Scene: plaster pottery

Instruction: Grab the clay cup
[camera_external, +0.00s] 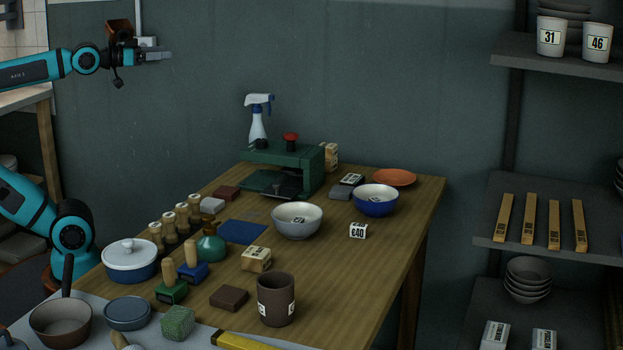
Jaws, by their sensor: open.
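A dark brown clay cup (276,299) stands upright near the front edge of the wooden table. It has small white labels on its side. My gripper (165,55) is at the upper left, raised well above the table and far up and left of the cup. Its jaws point to the right and are open, with nothing seen between them. Two white cups, marked 31 (550,36) and 46 (597,42), stand on the upper right shelf.
Near the cup are a dark brown block (229,298), a tan labelled block (256,259), a green textured cube (178,322) and a yellow bar (245,341). Bowls (298,222) and a green press (283,169) stand farther back. The table right of the cup is clear.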

